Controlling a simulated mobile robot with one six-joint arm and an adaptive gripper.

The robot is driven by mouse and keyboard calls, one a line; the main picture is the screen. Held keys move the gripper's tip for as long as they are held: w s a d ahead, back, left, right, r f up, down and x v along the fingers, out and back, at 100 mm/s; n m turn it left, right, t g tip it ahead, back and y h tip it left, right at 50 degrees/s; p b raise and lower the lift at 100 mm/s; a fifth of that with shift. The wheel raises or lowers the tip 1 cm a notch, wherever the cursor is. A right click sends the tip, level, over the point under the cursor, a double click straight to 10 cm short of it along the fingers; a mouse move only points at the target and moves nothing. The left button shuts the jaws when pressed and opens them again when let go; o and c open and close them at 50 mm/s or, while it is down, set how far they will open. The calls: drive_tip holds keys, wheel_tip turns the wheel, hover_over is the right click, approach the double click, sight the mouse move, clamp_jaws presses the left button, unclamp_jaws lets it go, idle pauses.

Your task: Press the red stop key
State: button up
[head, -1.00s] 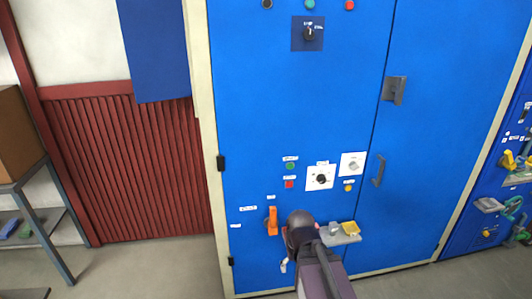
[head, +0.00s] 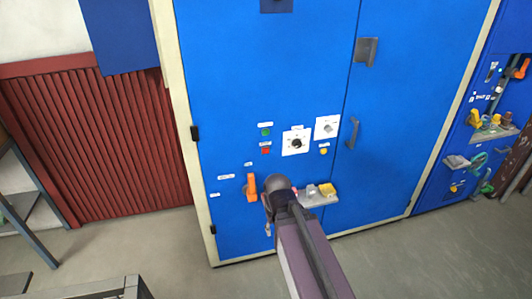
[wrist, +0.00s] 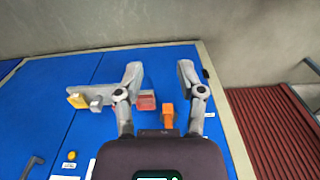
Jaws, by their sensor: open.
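The red stop key (head: 266,151) is a small red square on the blue cabinet front in the head view, just below a green key (head: 266,132). Small white labels sit above both. My gripper is open and empty in the wrist view (wrist: 160,72), its two fingers spread wide in front of the cabinet. I cannot make out the red key in the wrist view. A red block (wrist: 146,100) there shows beside one finger.
An orange handle (head: 252,187) and a small grey shelf (head: 318,198) with a yellow item (head: 326,189) flank my arm's end. A black selector knob (head: 296,143) is right of the red key. Floor (head: 400,255) is clear at right.

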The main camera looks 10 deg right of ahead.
clamp_jaws()
idle(1.0)
